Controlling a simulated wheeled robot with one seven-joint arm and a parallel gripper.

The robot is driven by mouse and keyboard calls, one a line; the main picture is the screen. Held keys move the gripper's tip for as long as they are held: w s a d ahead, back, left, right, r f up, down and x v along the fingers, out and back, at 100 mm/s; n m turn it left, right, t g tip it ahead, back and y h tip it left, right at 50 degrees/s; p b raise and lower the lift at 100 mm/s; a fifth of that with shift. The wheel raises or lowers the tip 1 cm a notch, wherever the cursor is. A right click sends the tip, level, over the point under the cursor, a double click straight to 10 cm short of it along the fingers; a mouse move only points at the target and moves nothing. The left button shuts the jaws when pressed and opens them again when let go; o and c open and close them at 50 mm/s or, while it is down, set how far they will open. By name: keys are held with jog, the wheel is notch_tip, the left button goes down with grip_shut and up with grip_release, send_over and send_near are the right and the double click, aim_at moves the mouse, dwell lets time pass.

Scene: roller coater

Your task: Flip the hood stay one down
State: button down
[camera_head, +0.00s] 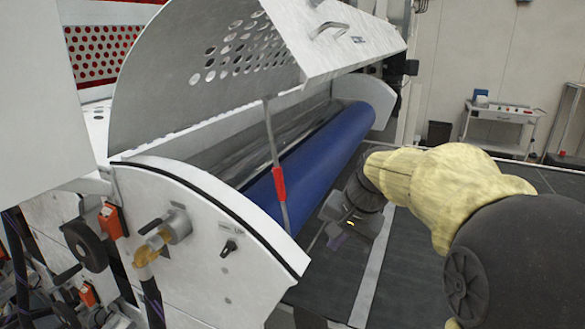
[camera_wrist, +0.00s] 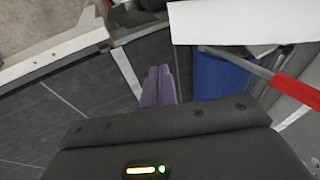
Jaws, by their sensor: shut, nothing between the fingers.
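The hood stay (camera_head: 273,150) is a thin grey rod with a red grip sleeve (camera_head: 279,184). It stands nearly upright between the curved white side panel and the raised hood (camera_head: 205,65). In the wrist view the stay's red sleeve (camera_wrist: 297,88) crosses the right edge, with its grey rod (camera_wrist: 235,61) running up and left. My gripper (camera_head: 335,241) is to the right of the stay, in front of the blue roller, apart from the sleeve. In the wrist view its purple fingers (camera_wrist: 158,86) are together with nothing between them.
The blue roller (camera_head: 320,150) lies under the open hood. The white side panel (camera_head: 200,235) carries a yellow-handled valve (camera_head: 155,245) and a black knob (camera_head: 229,247). A dark mat (camera_head: 420,270) covers the floor on the right. A trolley (camera_head: 500,125) stands far back.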

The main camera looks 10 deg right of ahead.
notch_tip(320, 180, up, 21)
jog(key=w+m+t+y+b, duration=0.1)
jog(key=m+y, duration=0.1)
jog(key=y, duration=0.1)
jog(key=shift+w+a+t+y+b, duration=0.25)
jog(key=shift+w+t+y+b, duration=0.1)
jog(key=shift+w+t+y, duration=0.05)
jog(key=p, duration=0.1)
send_near(282, 176)
notch_tip(282, 176, down, 3)
jog(key=w+a+p, duration=0.1)
jog(key=w+a, duration=0.1)
jog(key=shift+w+a+f+p, duration=0.2)
jog(key=shift+a+f+p, duration=0.05)
jog(key=shift+f+p, duration=0.15)
jog(key=shift+w+a+f, duration=0.15)
jog(key=shift+w+a, duration=0.1)
jog(key=shift+w, duration=0.15)
